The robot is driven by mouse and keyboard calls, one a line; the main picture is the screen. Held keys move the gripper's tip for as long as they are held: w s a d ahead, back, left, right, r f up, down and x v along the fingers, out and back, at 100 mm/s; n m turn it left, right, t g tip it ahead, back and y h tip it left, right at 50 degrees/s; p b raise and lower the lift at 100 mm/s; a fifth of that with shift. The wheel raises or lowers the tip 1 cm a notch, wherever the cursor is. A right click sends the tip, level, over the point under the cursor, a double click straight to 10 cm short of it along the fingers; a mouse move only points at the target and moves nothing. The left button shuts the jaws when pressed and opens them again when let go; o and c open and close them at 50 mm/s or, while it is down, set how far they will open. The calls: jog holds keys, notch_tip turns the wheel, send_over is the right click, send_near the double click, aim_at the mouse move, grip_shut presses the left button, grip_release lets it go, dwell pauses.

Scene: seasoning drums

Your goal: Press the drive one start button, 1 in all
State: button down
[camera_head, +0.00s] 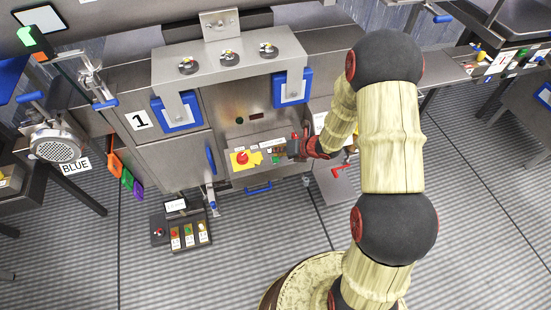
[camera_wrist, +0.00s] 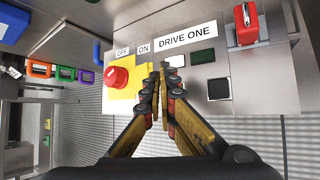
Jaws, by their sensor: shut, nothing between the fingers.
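The drive one panel (camera_wrist: 216,70) carries labels reading OFF, ON and DRIVE ONE (camera_wrist: 186,37) in the wrist view. A red round knob (camera_wrist: 117,77) sits on a yellow plate (camera_wrist: 133,58) to the left; the knob also shows in the head view (camera_head: 242,157). Right of the fingertips are a dark green square (camera_wrist: 203,57) and a black square (camera_wrist: 218,88). My gripper (camera_wrist: 160,68) is shut and empty, its tips over the panel below the ON label. The fingers hide part of the panel there. I cannot tell which control is the start button, or whether the tips touch anything.
A red-handled switch (camera_wrist: 246,22) stands at the panel's right. The ribbed floor in front is open.

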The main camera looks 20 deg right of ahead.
jog(key=shift+f, duration=0.2)
jog(key=shift+f+b, duration=0.25)
jog(key=shift+b, duration=0.35)
jog(key=shift+f+b, duration=0.45)
dwell(0.5)
jog(key=shift+r, duration=0.1)
jog(key=shift+r+p, duration=0.55)
jog(key=shift+r, duration=0.25)
jog(key=shift+r, duration=0.1)
jog(key=shift+r+p, duration=1.8)
jog(key=shift+r, duration=0.65)
